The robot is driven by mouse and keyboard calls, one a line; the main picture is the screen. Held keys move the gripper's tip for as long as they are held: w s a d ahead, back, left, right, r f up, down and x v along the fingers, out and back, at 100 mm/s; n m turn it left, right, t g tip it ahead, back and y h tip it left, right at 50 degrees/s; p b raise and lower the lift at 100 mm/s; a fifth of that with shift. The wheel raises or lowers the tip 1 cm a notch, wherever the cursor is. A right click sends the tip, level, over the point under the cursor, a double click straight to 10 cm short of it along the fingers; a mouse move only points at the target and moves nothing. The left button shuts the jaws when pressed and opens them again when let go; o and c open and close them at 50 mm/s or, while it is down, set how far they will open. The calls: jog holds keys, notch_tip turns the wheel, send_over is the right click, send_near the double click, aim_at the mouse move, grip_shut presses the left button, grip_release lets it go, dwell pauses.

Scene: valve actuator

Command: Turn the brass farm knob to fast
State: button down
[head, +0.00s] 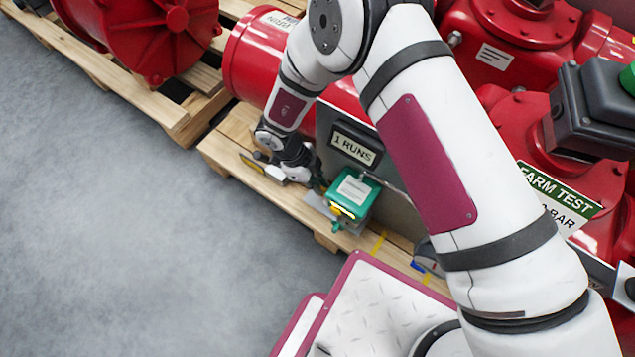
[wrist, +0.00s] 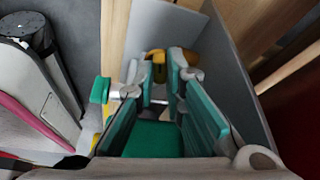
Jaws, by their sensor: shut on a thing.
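The green valve actuator box (head: 352,192) with a pale label stands on the pallet, below the "1 RUNS" sign. My gripper (head: 308,178) is down at its left side, small and dark in the head view. In the wrist view, the fingers of my gripper (wrist: 163,80) run forward and converge, with a small gap at the tips. The gold-coloured brass knob (wrist: 155,55) shows at that gap, and the fingers appear shut on it. Its pointer and markings are hidden. A green surface (wrist: 153,140) shows low between the fingers.
The grey panel with the "1 RUNS" sign (head: 357,148) stands close behind the box. Red pump bodies (head: 255,60) and a "FARM TEST" sign (head: 560,190) lie beyond. The wooden pallet (head: 235,150) borders clear grey floor (head: 120,230) at the left.

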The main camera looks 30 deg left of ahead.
jog(key=shift+n+p, duration=0.3)
jog(key=shift+p, duration=0.1)
jog(key=shift+s+d+r+n+t+p, duration=0.15)
jog(key=shift+n+t+p, duration=0.25)
jog(key=shift+n+p, duration=0.55)
jog(key=shift+s+n+t+y+p, duration=0.15)
jog(key=shift+n+t+y+p, duration=0.3)
jog(key=shift+n+p, duration=0.75)
jog(key=n+p, duration=0.1)
jog(key=n, duration=0.1)
jog(key=n+t+y+p, duration=0.1)
jog(key=n+p, duration=0.1)
jog(key=n, duration=0.1)
jog(key=shift+s+d+n+y, duration=0.15)
jog(key=shift+d+n+y, duration=0.1)
jog(key=shift+n, duration=0.1)
jog(key=shift+f, duration=0.2)
jog(key=c, duration=1.7)
grip_release()
jog(key=shift+t, duration=0.25)
jog(key=shift+o, duration=0.2)
jog(key=shift+r, duration=0.1)
